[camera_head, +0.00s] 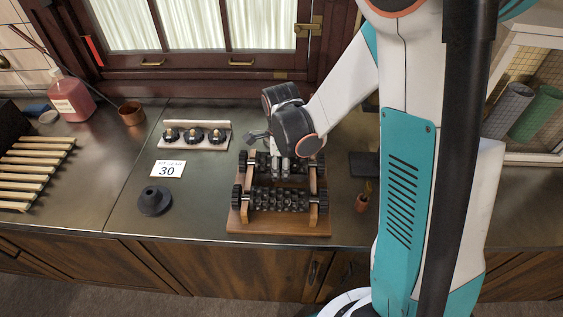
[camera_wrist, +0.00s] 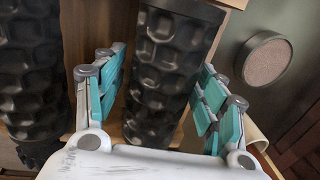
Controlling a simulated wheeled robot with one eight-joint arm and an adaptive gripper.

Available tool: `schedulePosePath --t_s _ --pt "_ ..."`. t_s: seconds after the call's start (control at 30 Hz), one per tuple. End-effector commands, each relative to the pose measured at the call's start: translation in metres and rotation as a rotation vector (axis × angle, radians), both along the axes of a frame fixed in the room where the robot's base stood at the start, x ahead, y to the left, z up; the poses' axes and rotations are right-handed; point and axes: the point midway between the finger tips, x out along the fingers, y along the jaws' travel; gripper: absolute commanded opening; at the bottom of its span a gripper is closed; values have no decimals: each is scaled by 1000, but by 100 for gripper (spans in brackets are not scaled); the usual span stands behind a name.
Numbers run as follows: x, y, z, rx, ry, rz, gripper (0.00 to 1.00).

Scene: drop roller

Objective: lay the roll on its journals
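A wooden stand (camera_head: 238,223) on the bench carries two black dimpled rolls. The front roll (camera_head: 282,199) lies across the stand between its wooden uprights. The rear roll (camera_head: 262,162) lies behind it, partly hidden by my gripper (camera_head: 282,176). In the wrist view, one roll (camera_wrist: 165,62) runs between the two teal-padded fingers of my gripper (camera_wrist: 160,88), with a visible gap on the left finger's side. The other roll (camera_wrist: 30,75) is left of the fingers. I cannot tell whether the rear roll's ends sit in their supports.
A slatted rack (camera_head: 38,163) is far left. The front left bench top is clear.

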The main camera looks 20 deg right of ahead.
Motion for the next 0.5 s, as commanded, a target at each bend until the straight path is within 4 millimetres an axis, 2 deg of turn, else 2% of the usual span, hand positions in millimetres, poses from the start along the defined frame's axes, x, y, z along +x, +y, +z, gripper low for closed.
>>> schedulePosePath --t_s 0.3,0.5 --pt "0 0 1 0 0 0 65" --pt "-3 1 21 0 0 0 65"
